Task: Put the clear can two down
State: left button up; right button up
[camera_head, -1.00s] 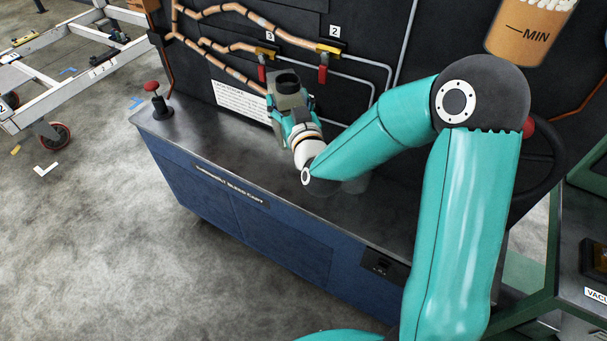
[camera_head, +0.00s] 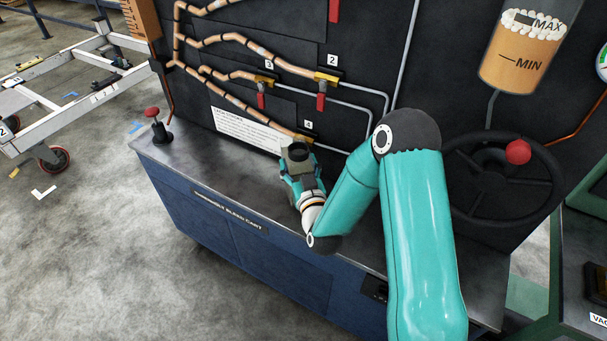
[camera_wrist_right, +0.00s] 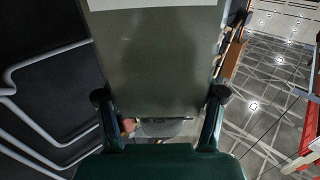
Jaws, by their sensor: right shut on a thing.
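My right gripper (camera_head: 298,170) is shut on a grey can (camera_head: 296,152) with a dark round top, above the bench top near the black panel. I take this for the clear can two; no number on it is readable. In the right wrist view the can's grey-green side (camera_wrist_right: 155,65) fills the space between the two fingers (camera_wrist_right: 162,98), with part of a white label at the top edge. The can's lower end is hidden by the gripper in the head view, so its height above the bench cannot be told. My left gripper is not in view.
The blue cart's metal top (camera_head: 215,170) is bare to the left of the gripper. A red knob (camera_head: 151,112) stands at its left end. Copper pipes with red-handled valves (camera_head: 321,102) and a white notice (camera_head: 245,130) are behind. A black handwheel (camera_head: 500,205) is at right.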

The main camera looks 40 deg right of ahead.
jog(key=shift+f, duration=2.2)
jog(key=o, duration=1.3)
jog(key=shift+f, duration=0.2)
jog(key=shift+c, duration=0.2)
jog(key=o, duration=0.4)
jog(key=shift+r, duration=0.15)
